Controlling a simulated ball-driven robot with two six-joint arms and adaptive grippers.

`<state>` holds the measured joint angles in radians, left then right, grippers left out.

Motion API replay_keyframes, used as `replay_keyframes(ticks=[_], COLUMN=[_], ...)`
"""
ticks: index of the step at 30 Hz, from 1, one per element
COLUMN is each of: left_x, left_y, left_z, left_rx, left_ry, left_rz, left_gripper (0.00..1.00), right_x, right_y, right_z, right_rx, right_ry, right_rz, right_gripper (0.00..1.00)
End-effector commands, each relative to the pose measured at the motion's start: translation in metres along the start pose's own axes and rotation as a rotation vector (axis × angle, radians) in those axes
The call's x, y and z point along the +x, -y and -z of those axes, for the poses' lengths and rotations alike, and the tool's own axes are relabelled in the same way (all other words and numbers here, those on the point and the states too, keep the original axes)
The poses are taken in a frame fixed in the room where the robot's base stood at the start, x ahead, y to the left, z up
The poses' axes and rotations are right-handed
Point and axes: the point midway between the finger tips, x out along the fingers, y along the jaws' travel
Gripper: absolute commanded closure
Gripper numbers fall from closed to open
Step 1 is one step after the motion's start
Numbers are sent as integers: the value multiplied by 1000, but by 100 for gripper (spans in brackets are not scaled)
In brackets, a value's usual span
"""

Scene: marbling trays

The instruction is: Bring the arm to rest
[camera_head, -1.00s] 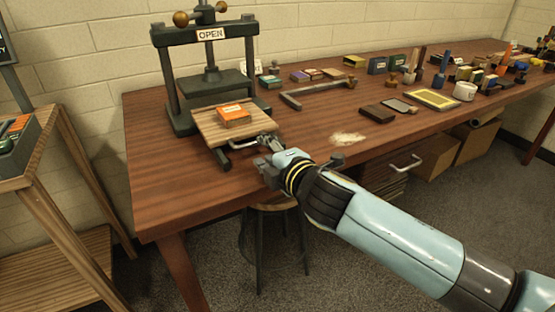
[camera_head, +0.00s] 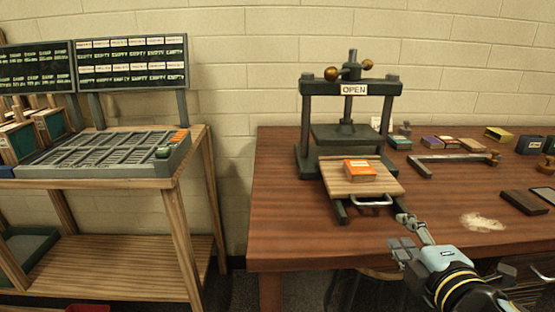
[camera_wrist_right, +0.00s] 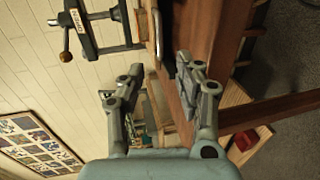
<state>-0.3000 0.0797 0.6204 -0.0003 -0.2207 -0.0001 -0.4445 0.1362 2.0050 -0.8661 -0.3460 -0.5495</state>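My right gripper (camera_head: 402,231) is at the front edge of the wooden table (camera_head: 300,222), in front and to the right of the press. It also shows in the right wrist view (camera_wrist_right: 150,88), with its two fingers spread apart and nothing between them. The dark press (camera_head: 303,120) bears an "OPEN" label. Its wooden board (camera_head: 336,184) is pulled forward, with an orange box (camera_head: 359,170) on it and a metal handle (camera_head: 372,201) at its front. The gripper is apart from the handle. My left gripper is not in view.
A wooden rack (camera_head: 205,158) with a sectioned grey tray (camera_head: 100,158) stands at the left, under two label boards (camera_head: 132,62). A gap separates rack and table.

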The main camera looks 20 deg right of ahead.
Motion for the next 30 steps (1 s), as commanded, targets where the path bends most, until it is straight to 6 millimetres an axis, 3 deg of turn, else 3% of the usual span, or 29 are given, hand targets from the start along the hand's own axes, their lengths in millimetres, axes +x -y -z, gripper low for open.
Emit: replay_keyframes(ticks=[5, 11, 18, 27, 30], left_x=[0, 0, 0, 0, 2], left_y=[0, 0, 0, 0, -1], left_z=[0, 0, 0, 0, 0], left_rx=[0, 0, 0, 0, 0], left_ry=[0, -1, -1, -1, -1], left_rz=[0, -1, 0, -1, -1], left_gripper=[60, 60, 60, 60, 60], right_x=[-9, -52, -111, -184, -168], right_y=[2, 29, 58, 72, 103], right_z=[-15, -36, -21, 9, 6], right_rx=[157, 623, 945, 1141, 1133], right_ry=[85, 320, 496, 653, 664], right_rz=[64, 318, 600, 910, 909], right_gripper=[66, 66, 66, 66, 66])
